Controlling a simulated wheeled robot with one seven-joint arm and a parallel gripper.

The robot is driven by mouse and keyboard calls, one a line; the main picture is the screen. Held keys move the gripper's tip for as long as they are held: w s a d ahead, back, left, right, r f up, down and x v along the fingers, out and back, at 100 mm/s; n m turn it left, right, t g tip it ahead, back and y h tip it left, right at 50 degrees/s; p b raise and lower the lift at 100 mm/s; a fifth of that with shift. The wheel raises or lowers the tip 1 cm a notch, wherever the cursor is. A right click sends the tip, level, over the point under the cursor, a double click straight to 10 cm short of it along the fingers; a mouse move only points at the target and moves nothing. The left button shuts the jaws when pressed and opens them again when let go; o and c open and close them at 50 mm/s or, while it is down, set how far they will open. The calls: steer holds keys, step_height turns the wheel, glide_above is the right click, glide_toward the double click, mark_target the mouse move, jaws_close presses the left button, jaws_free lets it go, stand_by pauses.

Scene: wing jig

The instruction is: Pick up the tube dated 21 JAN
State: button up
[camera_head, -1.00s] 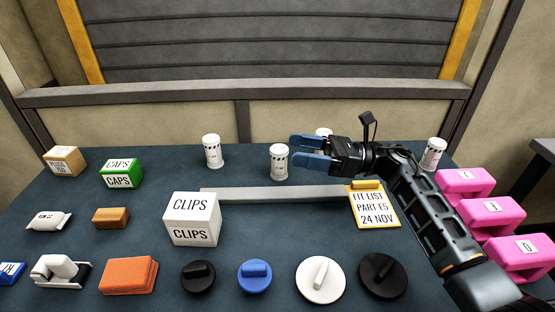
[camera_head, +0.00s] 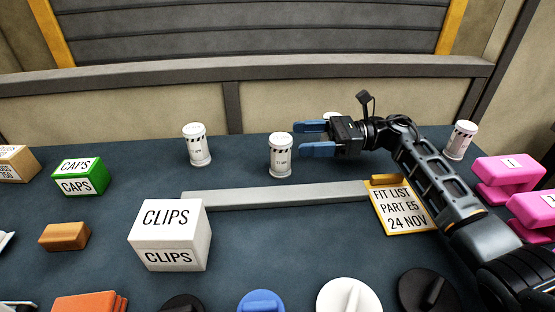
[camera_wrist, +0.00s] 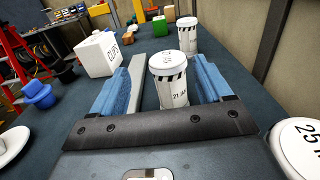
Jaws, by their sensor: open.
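The white tube marked 21 JAN (camera_wrist: 172,85) stands upright on the table, with a black-striped band under its lid. In the wrist view it shows between the two blue fingers, with gaps on both sides; its foot is hidden by my gripper. In the head view the same tube (camera_head: 281,157) stands just left of the fingertips of my gripper (camera_head: 308,138). My gripper is open and empty, its fingers pointing left. It also shows in the wrist view (camera_wrist: 165,62). How far the fingers reach around the tube, I cannot tell.
Similar tubes stand at left (camera_head: 196,145), right (camera_head: 460,140) and partly hidden behind my gripper (camera_head: 332,115). A tube marked 25 (camera_wrist: 300,145) is close in the wrist view. A grey bar (camera_head: 280,194), the CLIPS box (camera_head: 170,235) and a FIT LIST card (camera_head: 403,212) lie in front.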

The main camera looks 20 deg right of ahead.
mark_target(273, 138)
steer(key=shift+w+a+f, duration=0.1)
steer(key=shift+w+f, duration=0.05)
steer(key=shift+f, duration=0.2)
steer(key=shift+p+x, duration=0.7)
steer(key=shift+x, duration=1.1)
steer(key=x, duration=0.1)
steer(key=p+x, duration=0.1)
steer(key=x, duration=0.1)
steer(key=shift+w+a+r, duration=0.1)
steer(key=shift+w, duration=0.3)
steer(key=shift+w+a, duration=0.1)
steer(key=shift+a, duration=0.15)
steer(key=shift+c, duration=0.3)
steer(key=c, duration=1.1)
